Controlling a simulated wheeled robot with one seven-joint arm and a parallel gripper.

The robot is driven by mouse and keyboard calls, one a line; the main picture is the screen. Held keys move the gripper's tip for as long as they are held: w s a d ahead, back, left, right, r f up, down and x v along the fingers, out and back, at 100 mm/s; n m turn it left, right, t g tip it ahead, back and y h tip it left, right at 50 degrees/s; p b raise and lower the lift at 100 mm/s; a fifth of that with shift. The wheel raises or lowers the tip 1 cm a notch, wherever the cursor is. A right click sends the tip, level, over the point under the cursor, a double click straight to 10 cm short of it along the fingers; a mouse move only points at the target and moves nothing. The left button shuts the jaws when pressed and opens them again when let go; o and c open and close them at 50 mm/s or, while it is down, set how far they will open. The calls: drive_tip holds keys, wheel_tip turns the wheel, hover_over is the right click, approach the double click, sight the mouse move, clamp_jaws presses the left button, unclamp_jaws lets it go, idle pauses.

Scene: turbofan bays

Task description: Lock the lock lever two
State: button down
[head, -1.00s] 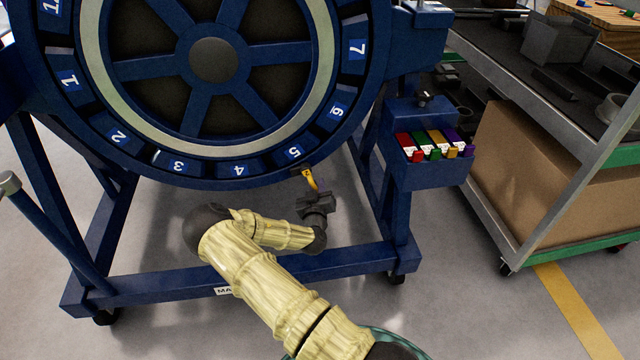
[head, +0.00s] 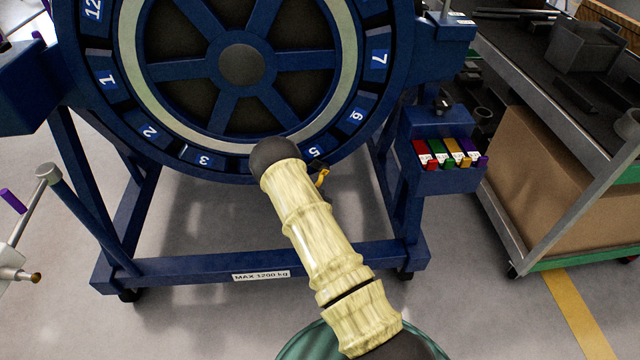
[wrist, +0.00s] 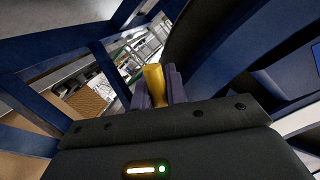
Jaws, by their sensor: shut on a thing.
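The lock lever (head: 322,178) is a small yellow handle at the lower rim of the blue ring, just below the number 5 plate. I cannot read a number on it now. In the wrist view its yellow grip (wrist: 154,84) stands between the two grey fingers of my gripper (wrist: 156,92), which are closed on it. In the head view my arm covers the gripper and part of the rim around number 4.
The blue wheeled stand (head: 250,265) carries the ring. A blue box with coloured tags (head: 440,170) sits right of the ring. A grey cart (head: 530,215) stands further right. A purple-tipped stand (head: 15,230) is at the far left. Open floor shows below the ring.

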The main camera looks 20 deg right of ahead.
drive_tip(key=shift+w+a+r+m+y+p, duration=0.1)
drive_tip(key=shift+a+r+m+y+p, duration=0.15)
drive_tip(key=shift+a+m, duration=0.25)
drive_tip(key=shift+w+a+r+m+y+p, duration=0.1)
drive_tip(key=shift+a+r+m+y+p, duration=0.15)
drive_tip(key=shift+m, duration=0.35)
drive_tip(key=c, duration=1.4)
unclamp_jaws()
drive_tip(key=p+v, duration=0.3)
drive_tip(key=v, duration=1.4)
drive_tip(key=shift+s, duration=0.2)
drive_tip(key=shift+a, duration=0.1)
drive_tip(key=shift+c, duration=0.5)
